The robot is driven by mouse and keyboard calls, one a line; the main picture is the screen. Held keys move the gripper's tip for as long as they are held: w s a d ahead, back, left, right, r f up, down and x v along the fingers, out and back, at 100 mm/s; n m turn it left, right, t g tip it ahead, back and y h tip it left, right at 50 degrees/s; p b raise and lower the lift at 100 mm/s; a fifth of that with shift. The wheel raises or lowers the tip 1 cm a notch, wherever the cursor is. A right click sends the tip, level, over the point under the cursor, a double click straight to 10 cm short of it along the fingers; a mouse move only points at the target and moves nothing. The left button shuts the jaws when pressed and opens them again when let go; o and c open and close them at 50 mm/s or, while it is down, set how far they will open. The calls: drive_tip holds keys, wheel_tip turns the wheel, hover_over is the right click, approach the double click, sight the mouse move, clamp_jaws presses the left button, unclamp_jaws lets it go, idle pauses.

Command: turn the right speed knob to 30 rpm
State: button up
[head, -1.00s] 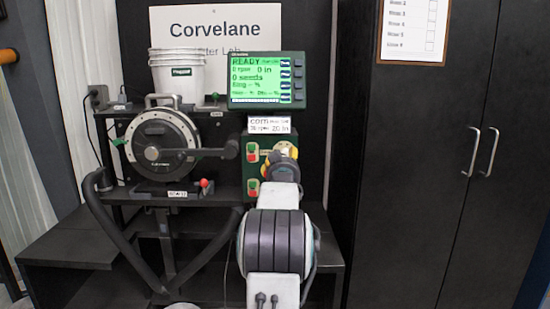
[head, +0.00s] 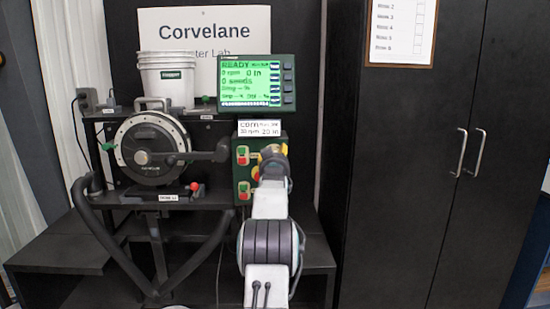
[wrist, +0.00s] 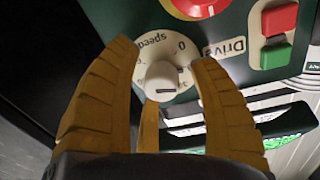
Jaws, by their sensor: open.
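The speed knob (wrist: 161,78) is a round cream knob on a pale dial marked "speed", with "Drive" printed beside it. It has a dark line on its lower part; I cannot tell the exact setting. My gripper (wrist: 163,55) is open, its yellow fingers on either side of the knob in the wrist view, with a third finger below. I cannot tell whether any finger touches it. In the head view my gripper (head: 272,157) is in front of the green control panel (head: 242,172) and hides the knob. The display (head: 249,83) reads READY and 0 rpm.
A red button (wrist: 280,18) and a green button (wrist: 275,55) sit close to the right finger. The seed meter disc (head: 150,148) stands left of the panel; a black cabinet (head: 400,180) stands right.

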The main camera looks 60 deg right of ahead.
drive_tip(key=shift+c, duration=0.3)
clamp_jaws()
idle(0.5)
